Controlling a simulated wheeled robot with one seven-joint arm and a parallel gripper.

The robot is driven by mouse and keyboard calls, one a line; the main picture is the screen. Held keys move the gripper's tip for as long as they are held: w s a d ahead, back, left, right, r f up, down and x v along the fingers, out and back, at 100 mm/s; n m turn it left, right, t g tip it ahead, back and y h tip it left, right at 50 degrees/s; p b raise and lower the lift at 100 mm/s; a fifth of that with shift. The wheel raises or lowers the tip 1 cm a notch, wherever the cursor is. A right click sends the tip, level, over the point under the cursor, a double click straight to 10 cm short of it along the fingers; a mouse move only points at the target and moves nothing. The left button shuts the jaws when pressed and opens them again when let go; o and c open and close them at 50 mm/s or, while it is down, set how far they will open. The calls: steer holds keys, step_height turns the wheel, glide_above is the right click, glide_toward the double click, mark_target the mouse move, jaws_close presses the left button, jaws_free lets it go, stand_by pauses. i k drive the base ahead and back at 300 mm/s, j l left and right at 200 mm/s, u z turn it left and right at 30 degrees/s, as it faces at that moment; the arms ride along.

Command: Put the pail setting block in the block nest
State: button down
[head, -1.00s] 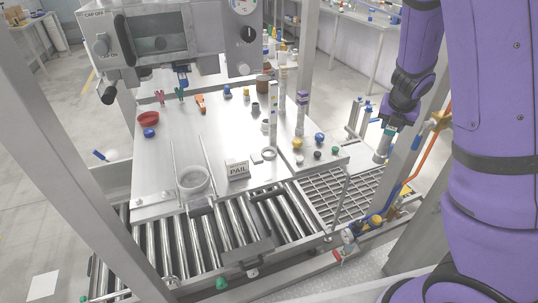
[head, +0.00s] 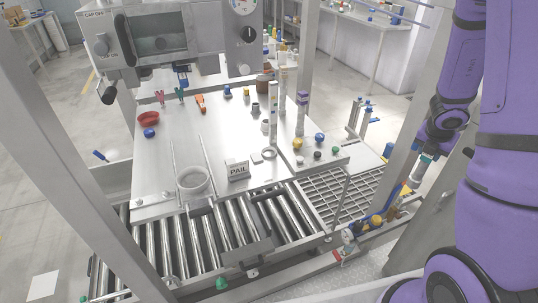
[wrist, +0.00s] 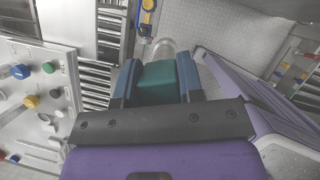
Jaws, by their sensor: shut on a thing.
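A pale block marked PAIL (head: 237,169) stands upright near the front edge of the steel table, right of a clear round vessel (head: 193,181). I cannot tell which fitting is the block nest. A clear round end (wrist: 163,50) shows beyond the teal part.
A roller conveyor (head: 225,240) runs below the table's front edge. Frame posts (head: 65,130) stand around the station. The table's middle is mostly clear.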

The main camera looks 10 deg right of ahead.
mark_target(269, 154)
steer(key=i+j+u, duration=0.2)
steer(key=u, duration=0.2)
steer(key=i+j+u, duration=0.15)
steer(key=u, duration=0.3)
steer(key=i+l, duration=0.15)
steer(key=l, duration=0.15)
steer(key=i+l, duration=0.15)
steer(key=l, duration=0.15)
steer(key=k+l, duration=0.15)
steer(key=l+u, duration=0.05)
steer(key=l, duration=0.05)
